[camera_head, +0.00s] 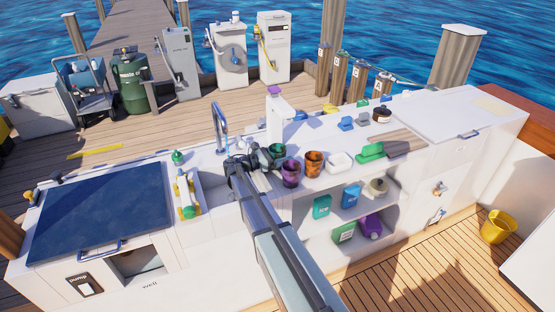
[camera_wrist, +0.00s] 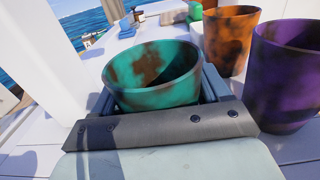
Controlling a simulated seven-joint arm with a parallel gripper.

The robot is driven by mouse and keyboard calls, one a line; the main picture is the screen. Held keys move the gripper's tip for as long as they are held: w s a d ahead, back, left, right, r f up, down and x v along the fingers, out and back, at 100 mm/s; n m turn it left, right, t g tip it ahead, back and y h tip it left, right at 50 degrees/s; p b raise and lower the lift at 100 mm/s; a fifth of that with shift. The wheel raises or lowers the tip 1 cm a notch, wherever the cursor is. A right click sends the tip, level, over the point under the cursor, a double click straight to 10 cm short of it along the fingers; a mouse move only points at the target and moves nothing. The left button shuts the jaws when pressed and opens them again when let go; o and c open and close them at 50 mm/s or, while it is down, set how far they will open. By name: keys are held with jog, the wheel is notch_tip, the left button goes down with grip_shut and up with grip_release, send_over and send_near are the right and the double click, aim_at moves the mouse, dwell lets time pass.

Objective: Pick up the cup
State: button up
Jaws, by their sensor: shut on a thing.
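A teal cup with brown patches (camera_wrist: 150,92) sits between the fingers of my gripper (camera_wrist: 160,82) in the wrist view, upright or nearly so. My gripper is shut on it. In the head view the teal cup (camera_head: 278,149) shows at the end of my gripper (camera_head: 262,158), partly hidden by it. I cannot tell whether the cup's base touches the counter. An orange-brown cup (camera_head: 314,162) and a purple cup (camera_head: 290,174) stand close to its right; the wrist view shows the orange cup (camera_wrist: 230,42) and the purple cup (camera_wrist: 285,80) too.
A white bowl (camera_head: 340,161) and a green item (camera_head: 371,152) stand farther right on the white counter (camera_head: 255,205). A tap (camera_head: 218,125) rises just left of my gripper. Shelves below hold several bottles, such as a blue one (camera_head: 351,196). A dark hatch lid (camera_head: 100,210) lies at left.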

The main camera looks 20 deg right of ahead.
jog(key=shift+c, duration=1.4)
jog(key=s+a+r+t, duration=0.1)
jog(key=a+r, duration=0.3)
jog(key=a, duration=0.5)
jog(key=s+a+r, duration=0.2)
jog(key=a+r, duration=0.1)
jog(key=a, duration=0.6)
jog(key=s+r+n+t+y, duration=0.15)
jog(key=s+n+t, duration=0.5)
jog(key=s, duration=0.75)
jog(key=w+a+f+n+t+y, duration=0.1)
jog(key=w+t+y, duration=0.1)
jog(key=w, duration=0.6)
jog(key=w+a+f+n+t+y, duration=0.1)
jog(key=w+a+f+t+y, duration=0.1)
jog(key=w, duration=0.7)
jog(key=shift+w+a+f+n+t, duration=0.2)
jog(key=shift+n+t, duration=0.15)
jog(key=shift+t, duration=0.4)
